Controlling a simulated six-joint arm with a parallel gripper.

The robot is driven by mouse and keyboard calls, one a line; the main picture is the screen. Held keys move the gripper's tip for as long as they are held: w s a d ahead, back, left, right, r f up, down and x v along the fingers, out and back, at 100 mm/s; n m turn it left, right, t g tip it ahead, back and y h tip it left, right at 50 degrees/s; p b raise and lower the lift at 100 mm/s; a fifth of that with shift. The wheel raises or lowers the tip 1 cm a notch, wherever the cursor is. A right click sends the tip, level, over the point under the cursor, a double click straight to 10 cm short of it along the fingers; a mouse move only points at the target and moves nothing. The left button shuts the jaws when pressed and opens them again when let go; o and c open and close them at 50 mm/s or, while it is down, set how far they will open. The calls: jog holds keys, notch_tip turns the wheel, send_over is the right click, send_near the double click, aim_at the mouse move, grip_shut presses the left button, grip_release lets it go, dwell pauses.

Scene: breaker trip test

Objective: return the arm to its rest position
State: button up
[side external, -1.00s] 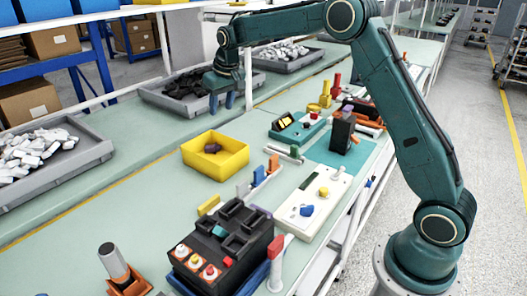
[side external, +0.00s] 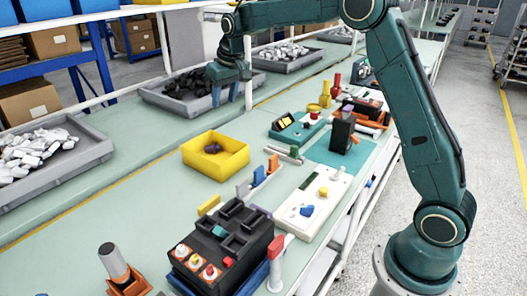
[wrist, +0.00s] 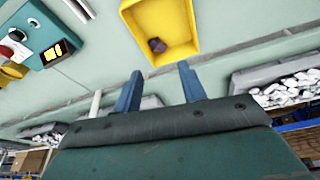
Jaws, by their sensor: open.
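My gripper (side external: 232,94) hangs above the far side of the bench, beyond the yellow bin, near the tray of dark parts. In the wrist view its two blue fingers (wrist: 158,90) are apart with nothing between them. My arm reaches up from its base at the right and across the top of the side view. A black breaker-like block (side external: 342,131) stands upright on the teal mat (side external: 330,152).
The yellow bin (side external: 216,155) holds a small dark purple piece (wrist: 157,45). A tester with a yellow display (side external: 290,124), a white panel with knobs (side external: 313,205) and a black box with coloured buttons (side external: 222,245) stand on the bench. Grey trays line the back.

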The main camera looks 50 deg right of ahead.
jog(key=s+a+r+t, duration=0.1)
jog(key=s+a+r, duration=0.25)
jog(key=s, duration=0.65)
jog(key=s+a+r, duration=0.2)
jog(key=s+r, duration=0.3)
jog(key=s, duration=0.5)
jog(key=s+a+f+n, duration=0.1)
jog(key=s+f, duration=0.1)
jog(key=s, duration=0.7)
jog(key=s+a+f+t, duration=0.1)
jog(key=s+f, duration=0.2)
jog(key=s, duration=0.7)
jog(key=shift+s+f+n+y, duration=0.2)
jog(key=shift+n+y, duration=0.1)
jog(key=shift+n, duration=0.1)
